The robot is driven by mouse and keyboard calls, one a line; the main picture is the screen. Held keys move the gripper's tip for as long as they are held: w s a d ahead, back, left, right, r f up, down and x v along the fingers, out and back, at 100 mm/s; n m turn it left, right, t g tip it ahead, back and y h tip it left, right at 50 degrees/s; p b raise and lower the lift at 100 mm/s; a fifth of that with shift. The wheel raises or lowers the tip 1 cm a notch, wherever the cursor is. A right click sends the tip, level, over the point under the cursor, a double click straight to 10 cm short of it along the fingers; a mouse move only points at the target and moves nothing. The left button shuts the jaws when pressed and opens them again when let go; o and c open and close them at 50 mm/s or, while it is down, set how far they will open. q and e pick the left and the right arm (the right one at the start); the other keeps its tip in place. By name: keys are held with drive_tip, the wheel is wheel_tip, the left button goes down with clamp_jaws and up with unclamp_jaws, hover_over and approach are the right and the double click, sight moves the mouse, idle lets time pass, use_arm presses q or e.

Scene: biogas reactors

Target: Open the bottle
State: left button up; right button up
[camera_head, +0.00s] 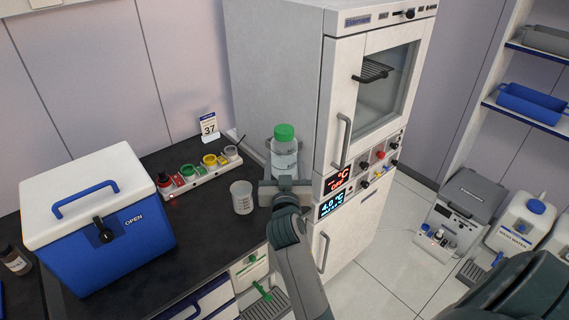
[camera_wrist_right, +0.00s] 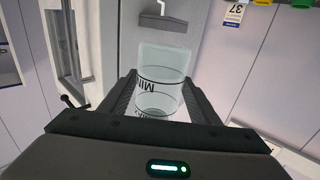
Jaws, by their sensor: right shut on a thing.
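The bottle is clear with a green cap (camera_head: 285,132) on its top. Its body (camera_head: 284,158) stands upright in the head view, in front of the tall white cabinet. My right gripper (camera_head: 285,183) is shut on the bottle's lower body. In the right wrist view the clear bottle (camera_wrist_right: 161,75), with dark markings, sits between the two dark fingers of the right gripper (camera_wrist_right: 157,100). The cap cannot be made out there. Whether the bottle's base touches the counter is hidden by the gripper. My left gripper is not in view.
A clear beaker (camera_head: 242,197) stands just left of the gripper on the black counter (camera_head: 200,225). Behind it is a white rack (camera_head: 211,172) of colored containers. A blue cooler box (camera_head: 100,220) stands at left. The white cabinet (camera_head: 277,62) closely bounds the right side.

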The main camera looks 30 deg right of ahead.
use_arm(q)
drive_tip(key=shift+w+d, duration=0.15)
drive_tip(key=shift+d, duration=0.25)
use_arm(e)
drive_tip(key=shift+w+d, duration=0.1)
drive_tip(key=shift+w, duration=0.05)
drive_tip(key=o, duration=0.8)
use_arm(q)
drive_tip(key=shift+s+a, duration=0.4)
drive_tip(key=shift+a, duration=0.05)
use_arm(e)
drive_tip(key=c, duration=0.9)
drive_tip(key=shift+c, duration=0.2)
use_arm(q)
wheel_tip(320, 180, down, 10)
drive_tip(key=b, duration=1)
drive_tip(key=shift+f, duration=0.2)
use_arm(e)
drive_tip(key=s+a+f+n+t+y, duration=0.1)
drive_tip(key=s+a+f+n+y, duration=0.2)
drive_tip(key=s+a, duration=0.6)
drive_tip(key=s+a+f+n+t+y, duration=0.1)
drive_tip(key=s+a+f+n+y, duration=0.2)
drive_tip(key=s+a+f+y, duration=0.3)
drive_tip(key=s+a+f, duration=0.1)
drive_tip(key=s+a, duration=0.2)
drive_tip(key=s, duration=0.1)
drive_tip(key=shift+t, duration=0.3)
